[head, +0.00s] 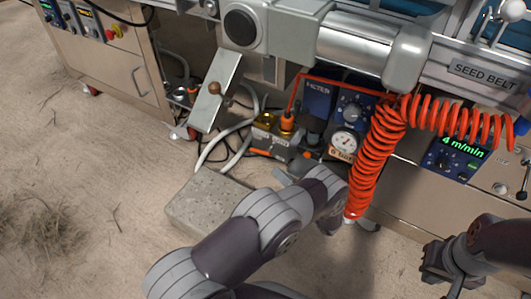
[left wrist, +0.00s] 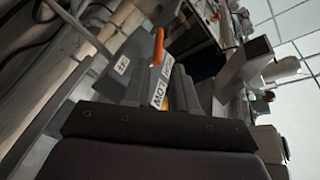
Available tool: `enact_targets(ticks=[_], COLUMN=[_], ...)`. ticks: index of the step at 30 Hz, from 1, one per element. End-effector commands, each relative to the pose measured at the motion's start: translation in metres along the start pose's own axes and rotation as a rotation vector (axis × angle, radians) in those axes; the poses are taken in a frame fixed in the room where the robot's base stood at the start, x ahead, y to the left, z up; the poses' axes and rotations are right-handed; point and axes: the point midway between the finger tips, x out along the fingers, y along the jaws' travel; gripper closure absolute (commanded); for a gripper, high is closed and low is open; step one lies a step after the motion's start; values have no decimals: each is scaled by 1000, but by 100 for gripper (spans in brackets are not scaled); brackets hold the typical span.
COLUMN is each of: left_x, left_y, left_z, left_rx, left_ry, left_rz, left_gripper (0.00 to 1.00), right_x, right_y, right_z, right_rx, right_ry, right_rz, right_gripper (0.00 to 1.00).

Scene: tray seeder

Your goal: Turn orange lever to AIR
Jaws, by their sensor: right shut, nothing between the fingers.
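The orange lever (head: 268,154) sits low beside the gauge unit in the head view. In the left wrist view the orange lever (left wrist: 159,47) stands upright just beyond my fingertips, roughly in line with the gap. White labels lie around it; one (left wrist: 160,90) reads LOW, and a smaller one (left wrist: 122,65) is too small to read surely. My left gripper (left wrist: 162,74) is open, with nothing seen between its fingers. In the head view its arm reaches toward the lever and mostly hides the gripper. My right gripper (head: 440,265) is shut and empty at the lower right.
A coiled red hose (head: 372,150) hangs close to the right of my left wrist. A pressure gauge (head: 345,142) and blue control box (head: 353,108) stand behind. A concrete slab (head: 205,205) lies on the floor at left. White hoses (head: 218,138) and cables run near the lever.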

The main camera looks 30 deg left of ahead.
Motion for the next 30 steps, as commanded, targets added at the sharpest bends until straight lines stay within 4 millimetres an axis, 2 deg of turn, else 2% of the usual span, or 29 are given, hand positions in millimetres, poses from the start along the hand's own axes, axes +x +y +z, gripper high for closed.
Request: enact_targets(ticks=[9, 15, 19, 26, 27, 29, 30], left_x=[76, 112, 121, 122, 122, 122, 122], left_y=[6, 5, 3, 2, 2, 2, 2], left_z=[5, 3, 1, 0, 0, 0, 0], left_rx=[-2, -2, -2, -1, -1, -1, -1], left_ry=[-4, -2, -1, 0, 0, 0, 0], left_rz=[1, 3, 4, 6, 6, 6, 6], left_gripper=[74, 74, 74, 74, 80, 100, 100], right_x=[38, 54, 56, 55, 55, 55, 55], right_y=[0, 0, 0, 0, 0, 0, 0], right_z=[5, 7, 7, 7, 7, 7, 7], right_rx=[0, 0, 0, 0, 0, 0, 0], right_ry=[-1, -1, -1, -1, -1, -1, -1], right_rz=[0, 0, 0, 0, 0, 0, 0], right_gripper=[100, 100, 100, 100, 100, 100, 100])
